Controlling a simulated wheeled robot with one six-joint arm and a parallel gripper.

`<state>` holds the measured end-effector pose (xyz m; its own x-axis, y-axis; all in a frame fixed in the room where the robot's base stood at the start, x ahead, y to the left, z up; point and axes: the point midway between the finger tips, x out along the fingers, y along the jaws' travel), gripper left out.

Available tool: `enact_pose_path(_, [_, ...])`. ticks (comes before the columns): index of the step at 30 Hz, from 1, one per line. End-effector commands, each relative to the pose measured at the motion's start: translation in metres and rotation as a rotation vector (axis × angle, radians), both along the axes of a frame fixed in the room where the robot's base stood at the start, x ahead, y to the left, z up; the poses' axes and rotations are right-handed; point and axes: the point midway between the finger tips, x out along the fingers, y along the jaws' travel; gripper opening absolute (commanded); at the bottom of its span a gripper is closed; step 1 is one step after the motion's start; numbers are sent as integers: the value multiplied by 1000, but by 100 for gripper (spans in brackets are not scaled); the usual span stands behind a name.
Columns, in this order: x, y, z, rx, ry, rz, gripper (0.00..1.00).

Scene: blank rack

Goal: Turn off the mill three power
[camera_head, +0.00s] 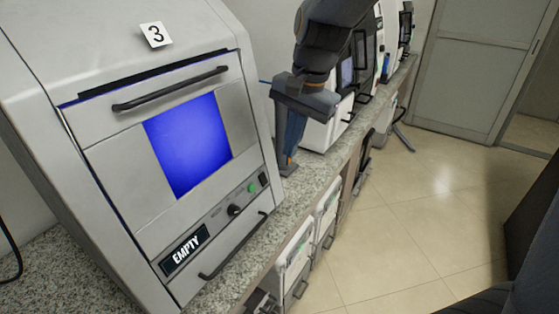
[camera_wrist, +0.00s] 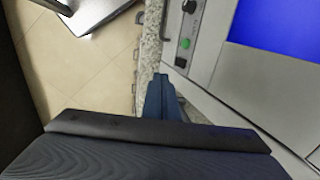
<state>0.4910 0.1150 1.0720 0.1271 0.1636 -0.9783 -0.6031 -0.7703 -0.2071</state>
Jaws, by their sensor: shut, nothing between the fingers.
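The mill marked "3" (camera_head: 112,140) is a large grey machine on the left of the head view. Its window glows blue, and a label on it reads "EMPTY" (camera_head: 184,249). Its control panel has a black knob (camera_head: 234,210), a green button (camera_head: 252,188) and a dark switch (camera_head: 262,179) at the right end. The green button (camera_wrist: 186,43) and knob (camera_wrist: 190,6) also show in the wrist view. My gripper (camera_head: 286,168) is shut and empty, pointing down just right of the panel, apart from the switch. In the wrist view its fingers (camera_wrist: 161,80) are together beside the mill's front.
The speckled counter (camera_head: 240,270) runs back along the wall with other machines (camera_head: 350,70) behind my arm. Drawers and handles (camera_head: 300,250) are below its edge. The tiled floor (camera_head: 420,220) is open to the right, with a grey door (camera_head: 478,60) at the back.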

Motion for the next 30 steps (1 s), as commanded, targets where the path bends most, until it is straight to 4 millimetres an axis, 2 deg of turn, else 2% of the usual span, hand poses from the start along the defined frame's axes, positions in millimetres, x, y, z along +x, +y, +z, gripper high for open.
enact_pose_path(16, [10,16,-95,-1,5,2,0])
enact_pose_path(21, [24,33,-101,-2,1,4,0])
enact_pose_path(30, [34,44,-108,-2,0,2,0])
